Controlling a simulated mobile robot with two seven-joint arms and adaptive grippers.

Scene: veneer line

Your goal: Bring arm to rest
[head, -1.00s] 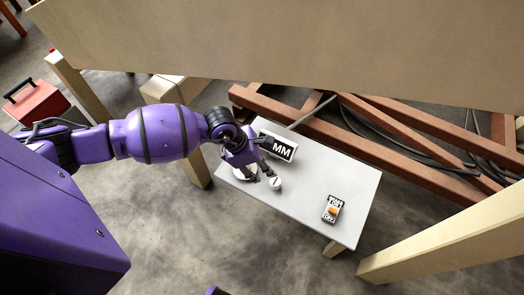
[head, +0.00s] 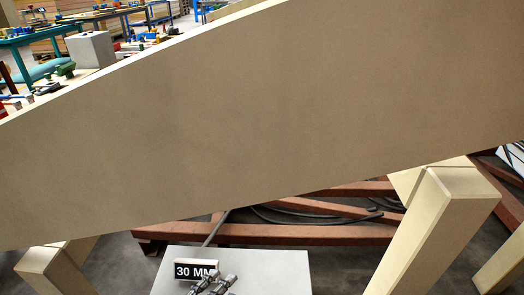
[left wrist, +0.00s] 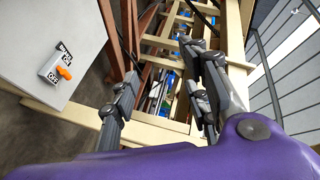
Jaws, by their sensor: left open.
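The purple wrist fills the bottom of that view. A switch box with an orange knob (left wrist: 64,72) sits on the white tabletop (left wrist: 40,30), left of the fingers and clear of them. My right gripper is in neither view.
A large beige panel (head: 260,110) spans the head view above the white table. Thick beige posts (head: 430,230) stand at right and left. Reddish-brown beams (head: 270,234) and dark cables lie behind the table. Workbenches (head: 30,40) stand far back at upper left.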

